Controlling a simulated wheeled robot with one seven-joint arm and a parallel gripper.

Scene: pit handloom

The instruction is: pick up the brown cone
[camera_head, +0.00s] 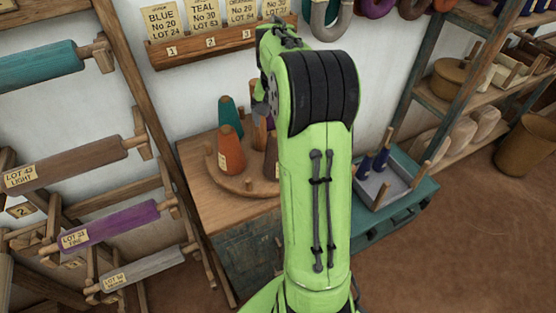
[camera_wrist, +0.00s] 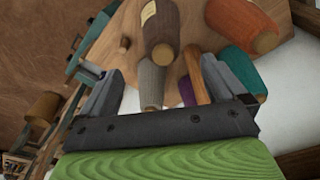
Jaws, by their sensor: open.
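The brown cone (camera_wrist: 164,30) carries a pale label and stands on a round wooden board in the wrist view. In the head view the brown cone (camera_head: 271,153) is partly covered by my green arm. My gripper (camera_wrist: 160,70) is open and empty. Its fingers lie on either side of a grey-brown cone (camera_wrist: 150,84) in the picture, and the brown cone shows beyond the fingertips. I cannot tell the gap between them. My arm hides most of the gripper in the head view.
On the round board (camera_head: 238,182) stand an orange cone (camera_head: 231,150) and a teal cone (camera_head: 230,116); a purple one (camera_wrist: 196,80) shows in the wrist view. Racks with rolls (camera_head: 120,220) stand at left.

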